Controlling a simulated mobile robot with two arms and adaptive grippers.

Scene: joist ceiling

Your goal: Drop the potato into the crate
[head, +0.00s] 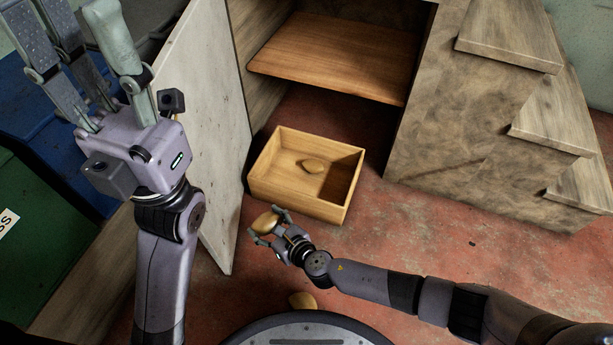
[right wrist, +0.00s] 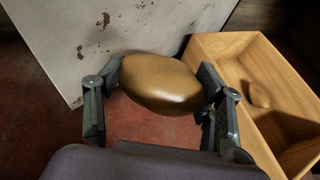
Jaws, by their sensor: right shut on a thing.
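A brown potato (head: 264,222) is between the fingers of my right gripper (head: 267,228), just outside the near left corner of the crate. In the right wrist view the potato (right wrist: 160,84) sits between both fingers, which are shut on it. The open wooden crate (head: 297,202) stands on the floor; it also shows at the right of the right wrist view (right wrist: 283,130). Another potato (head: 313,166) lies inside the crate. A further potato (head: 302,300) lies on the floor near my base. My left gripper (head: 80,25) is raised at the upper left, fingers apart and empty.
A whitish worn door panel (head: 205,110) stands left of the crate. Behind it is a cabinet with a wooden shelf (head: 335,55). Wooden steps (head: 550,130) rise at the right. Blue (head: 35,125) and green (head: 45,225) bins stand at the left. Red floor is clear right of the crate.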

